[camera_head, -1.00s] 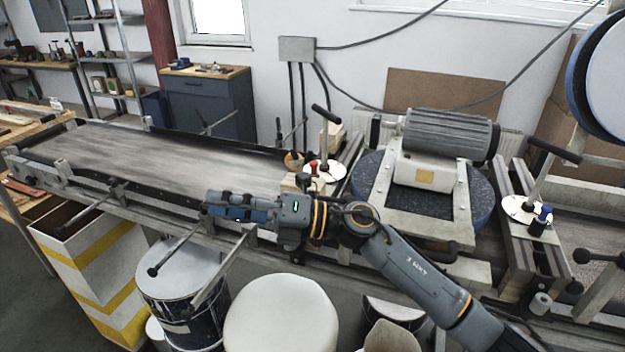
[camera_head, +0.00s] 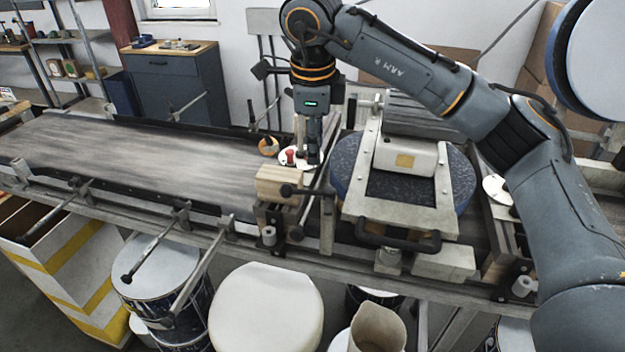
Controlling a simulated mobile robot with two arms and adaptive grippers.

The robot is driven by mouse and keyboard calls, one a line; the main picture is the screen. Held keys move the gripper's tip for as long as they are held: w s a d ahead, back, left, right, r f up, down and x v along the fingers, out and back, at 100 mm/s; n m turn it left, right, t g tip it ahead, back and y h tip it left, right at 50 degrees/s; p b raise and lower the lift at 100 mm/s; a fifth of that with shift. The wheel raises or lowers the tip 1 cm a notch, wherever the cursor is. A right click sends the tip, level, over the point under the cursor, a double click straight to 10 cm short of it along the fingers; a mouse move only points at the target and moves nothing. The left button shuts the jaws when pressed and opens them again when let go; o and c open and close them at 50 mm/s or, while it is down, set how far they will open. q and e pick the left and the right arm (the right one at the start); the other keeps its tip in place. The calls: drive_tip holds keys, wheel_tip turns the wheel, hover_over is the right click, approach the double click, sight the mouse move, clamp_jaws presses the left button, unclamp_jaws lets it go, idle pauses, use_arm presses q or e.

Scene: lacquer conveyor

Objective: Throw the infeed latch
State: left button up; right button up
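The infeed latch appears to be the pale upright lever post (camera_head: 300,127) on a white disc (camera_head: 299,157) with a red knob (camera_head: 289,157), at the right end of the infeed belt. My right gripper (camera_head: 313,155) points down at the disc, right beside the post in the picture. Its dark fingers overlap the disc's right part. The gripper and wrist hide the top of the lever and its black handle. I cannot tell whether the fingers touch the lever or how far apart they are. My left gripper is out of view.
A wooden block (camera_head: 279,183) with a black-knobbed rod stands in front of the disc. The machine with a black front handle (camera_head: 398,240) and blue-rimmed drum stands close on the right. Drums and a white stool (camera_head: 265,310) stand below.

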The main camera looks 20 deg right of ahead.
sight(315, 191)
drive_tip(key=f+p, duration=0.1)
drive_tip(key=f, duration=0.2)
drive_tip(key=w+f, duration=0.1)
drive_tip(key=f, duration=0.2)
drive_tip(key=f+p, duration=0.1)
drive_tip(key=f, duration=0.2)
drive_tip(key=shift+w+d+f+p, duration=0.35)
drive_tip(key=shift+w+d, duration=0.05)
drive_tip(key=shift+w+f, duration=0.15)
drive_tip(key=shift+f, duration=0.7)
drive_tip(key=shift+c, duration=0.4)
clamp_jaws()
